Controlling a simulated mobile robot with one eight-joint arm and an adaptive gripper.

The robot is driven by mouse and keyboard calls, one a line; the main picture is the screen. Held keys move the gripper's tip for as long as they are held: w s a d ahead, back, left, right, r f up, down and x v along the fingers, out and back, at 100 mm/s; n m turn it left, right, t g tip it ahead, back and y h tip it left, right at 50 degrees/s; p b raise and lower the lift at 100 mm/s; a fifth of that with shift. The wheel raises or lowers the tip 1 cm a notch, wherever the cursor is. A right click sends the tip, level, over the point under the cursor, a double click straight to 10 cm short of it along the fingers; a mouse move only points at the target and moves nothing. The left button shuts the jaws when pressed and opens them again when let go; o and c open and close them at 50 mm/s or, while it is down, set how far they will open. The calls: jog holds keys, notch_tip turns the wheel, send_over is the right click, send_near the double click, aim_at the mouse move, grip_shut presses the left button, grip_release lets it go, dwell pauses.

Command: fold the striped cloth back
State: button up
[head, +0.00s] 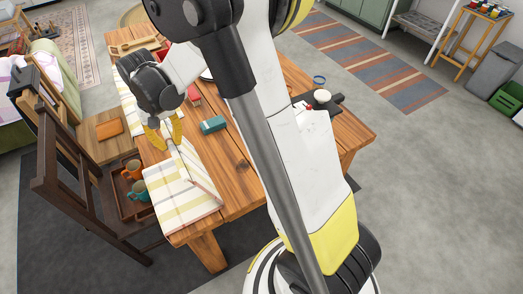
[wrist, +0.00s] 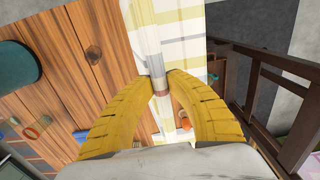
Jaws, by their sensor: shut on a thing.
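The striped cloth (head: 183,200), white with yellow and grey stripes, lies along the left side of the wooden table in the head view. Its near part is spread flat at the table's near end, and a narrower part rises to my gripper (head: 165,138). My gripper points down, its yellow fingers shut on the striped cloth. In the wrist view the gripper (wrist: 160,84) pinches a narrow fold of the cloth (wrist: 188,48) between its fingertips. My arm hides part of the tabletop, and the fingers hide part of the cloth.
A teal object (head: 212,124) lies on the table (head: 232,170) right of the cloth. A dark chair (head: 75,165) stands close on the left. An orange mug (head: 132,168) and a teal mug (head: 139,190) sit in a brown tray beside the cloth. Bare wood shows right of the cloth.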

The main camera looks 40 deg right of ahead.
jog(key=shift+a, duration=0.25)
jog(key=w+a+f+b, duration=0.1)
jog(key=a+f+b, duration=0.2)
jog(key=a, duration=0.4)
jog(key=shift+w+f+b, duration=0.3)
jog(key=shift+w+f, duration=0.1)
jog(key=shift+f, duration=0.35)
jog(key=shift+w+a, duration=0.1)
jog(key=shift+a, duration=0.2)
jog(key=shift+f, duration=0.1)
